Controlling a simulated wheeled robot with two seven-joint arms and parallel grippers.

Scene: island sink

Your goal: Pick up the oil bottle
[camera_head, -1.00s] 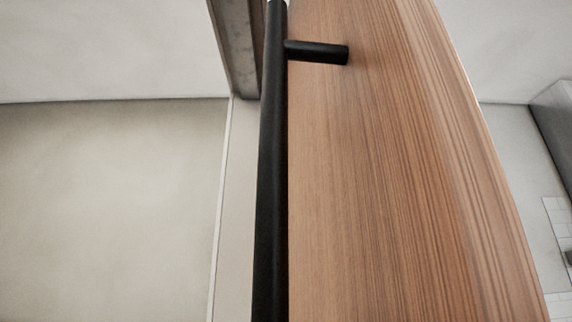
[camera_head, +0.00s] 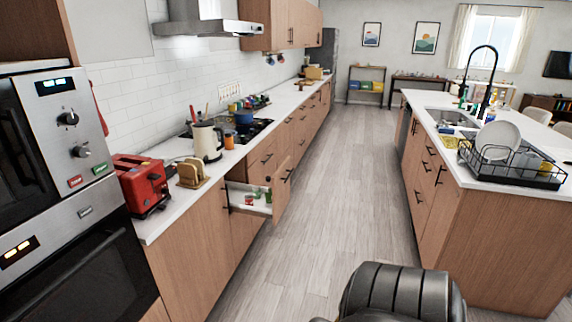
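I cannot make out an oil bottle for certain. A pull-out drawer (camera_head: 240,208) stands open in the left counter row and holds small items (camera_head: 250,198) with red and green colours, too small to tell apart. More small containers stand by the stove on the left counter. Neither of my grippers shows in the head view, so I cannot see fingers or anything held.
On the left counter are a red toaster (camera_head: 140,184), a cream kettle (camera_head: 206,141) and a stove (camera_head: 258,128). An oven (camera_head: 75,262) is nearest left. On the right is an island with a dish rack (camera_head: 510,165) and sink (camera_head: 450,118). The wooden floor (camera_head: 335,180) between is clear.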

